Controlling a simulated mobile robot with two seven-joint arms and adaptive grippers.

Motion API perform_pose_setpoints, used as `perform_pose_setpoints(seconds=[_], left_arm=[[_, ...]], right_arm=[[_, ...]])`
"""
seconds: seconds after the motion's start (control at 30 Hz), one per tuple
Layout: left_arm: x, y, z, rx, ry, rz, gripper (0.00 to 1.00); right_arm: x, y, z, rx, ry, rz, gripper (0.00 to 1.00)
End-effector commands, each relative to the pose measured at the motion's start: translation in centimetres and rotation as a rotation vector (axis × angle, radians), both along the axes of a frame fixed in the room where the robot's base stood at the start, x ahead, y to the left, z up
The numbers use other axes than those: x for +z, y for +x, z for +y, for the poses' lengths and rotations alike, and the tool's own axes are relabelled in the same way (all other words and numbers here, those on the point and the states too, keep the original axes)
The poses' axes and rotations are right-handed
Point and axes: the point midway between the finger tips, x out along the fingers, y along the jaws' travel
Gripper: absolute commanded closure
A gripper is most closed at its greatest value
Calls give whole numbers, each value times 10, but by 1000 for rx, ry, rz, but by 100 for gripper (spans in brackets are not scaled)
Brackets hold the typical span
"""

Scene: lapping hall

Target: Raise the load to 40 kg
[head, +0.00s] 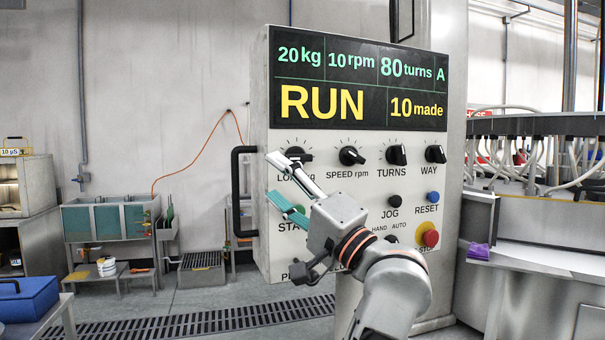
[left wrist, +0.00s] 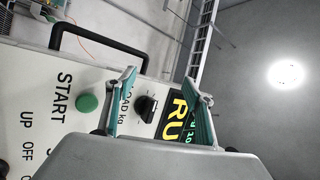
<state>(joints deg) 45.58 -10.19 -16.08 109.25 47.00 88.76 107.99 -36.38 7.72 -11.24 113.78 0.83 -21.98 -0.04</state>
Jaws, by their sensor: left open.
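The control panel (head: 262,120) fills the middle of the head view. Its display (head: 360,80) reads 20 kg, 10 rpm, 80 turns, A, RUN and 10 made. The black LOAD kg knob (head: 299,155) is at the left of the knob row, its label partly covered by my finger. My left gripper (head: 271,178) is open and empty in front of the panel's left side. In the left wrist view the LOAD knob (left wrist: 147,108) appears between the spread fingers (left wrist: 160,76); I see no clear contact. My right gripper is out of view.
SPEED (head: 351,156), TURNS (head: 396,155) and WAY (head: 435,154) knobs sit to the right. The green START button (left wrist: 87,103) is below LOAD. A red stop button (head: 431,238) is at lower right. A black bar handle (head: 237,190) sticks out at the panel's left edge.

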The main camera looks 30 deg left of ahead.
Motion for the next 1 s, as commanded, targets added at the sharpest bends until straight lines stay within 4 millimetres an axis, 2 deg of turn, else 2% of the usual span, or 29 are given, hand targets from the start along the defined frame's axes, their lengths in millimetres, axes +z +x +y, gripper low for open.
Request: perform_pose_setpoints(seconds=[0.03, 0.2, 0.3, 0.4, 0.5, 0.6, 1.0], left_arm=[[3, 2, 1, -96, -112, -156, 47], [16, 20, -14, -397, -480, -629, 47], [24, 29, -29, -518, -646, -822, 47], [32, 36, -43, -596, -761, -943, 47], [36, 39, -50, -634, -823, -1005, 47], [38, 43, -47, -645, -842, -1025, 47], [39, 75, 0, -642, -837, -1022, 47]], right_arm=[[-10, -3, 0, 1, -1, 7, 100], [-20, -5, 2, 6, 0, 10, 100], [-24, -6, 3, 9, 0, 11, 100], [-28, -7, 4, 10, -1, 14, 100], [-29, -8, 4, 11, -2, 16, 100], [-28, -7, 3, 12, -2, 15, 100], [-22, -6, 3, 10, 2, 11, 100]])
